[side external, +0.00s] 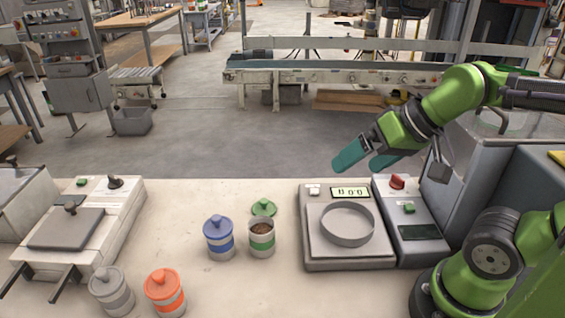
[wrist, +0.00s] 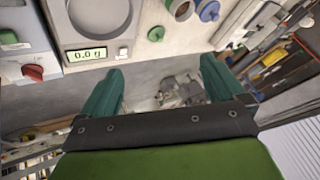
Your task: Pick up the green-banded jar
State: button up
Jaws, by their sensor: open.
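The green-banded jar (side external: 261,239) stands upright and uncovered on the table, with brown contents showing in its mouth. Its green lid (side external: 264,208) lies on the table just behind it. In the wrist view the lid (wrist: 156,34) shows near the top, and the jar (wrist: 181,9) is partly cut off by the top edge. My gripper (side external: 366,163) is open and empty, with teal fingers, raised beyond the table's far edge, behind the scale and well right of the jar. In the wrist view the gripper (wrist: 160,78) has its fingers spread wide apart.
A blue-banded jar (side external: 219,239) stands close to the left of the green one. Orange (side external: 165,293) and grey (side external: 112,291) lidded jars stand nearer the front. A scale (side external: 318,254) with a round dish is to the right, beside a control box (side external: 408,218). A sealer (side external: 75,228) is left.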

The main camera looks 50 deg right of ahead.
jog(key=shift+c, duration=0.6)
